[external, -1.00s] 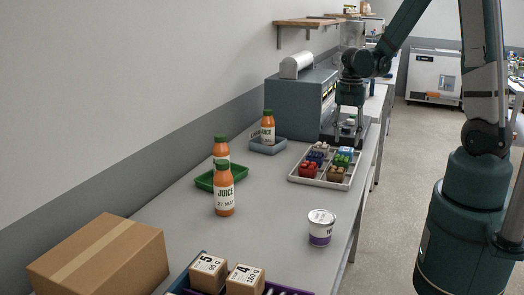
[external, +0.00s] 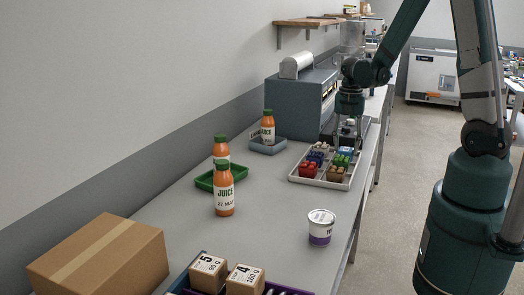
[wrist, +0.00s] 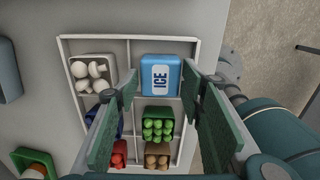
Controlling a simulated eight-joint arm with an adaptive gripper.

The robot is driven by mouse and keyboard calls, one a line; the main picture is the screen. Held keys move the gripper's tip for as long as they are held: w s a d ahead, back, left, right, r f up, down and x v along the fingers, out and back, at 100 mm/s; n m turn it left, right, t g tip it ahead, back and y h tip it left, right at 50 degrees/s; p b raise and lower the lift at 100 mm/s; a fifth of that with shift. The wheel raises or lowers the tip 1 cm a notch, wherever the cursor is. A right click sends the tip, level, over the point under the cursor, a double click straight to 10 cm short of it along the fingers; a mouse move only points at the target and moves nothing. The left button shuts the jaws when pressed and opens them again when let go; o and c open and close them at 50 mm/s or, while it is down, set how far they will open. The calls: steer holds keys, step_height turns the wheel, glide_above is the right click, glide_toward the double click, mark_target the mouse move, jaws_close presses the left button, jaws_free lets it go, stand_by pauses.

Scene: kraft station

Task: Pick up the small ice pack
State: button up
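The small ice pack (wrist: 161,75) is a blue box-like pack with a white ICE label. In the wrist view it lies in the top right compartment of the white divided tray (wrist: 207,45). My gripper (wrist: 160,88) is open and empty, with its fingertips on either side of the ice pack's lower part in that view. I cannot tell any contact. In the external view my gripper (external: 347,138) points down over the far end of the tray (external: 318,183), and the ice pack is largely hidden by the fingers.
The tray's other compartments hold mushrooms (wrist: 90,72), a green pack (wrist: 158,125), and red, blue and brown packs. A grey-blue machine (external: 300,100) stands close behind. Juice bottles (external: 223,190) and a white cup (external: 321,227) stand nearer the camera.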

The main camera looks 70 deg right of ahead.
steer(key=shift+f, duration=1.15)
steer(key=c, duration=0.6)
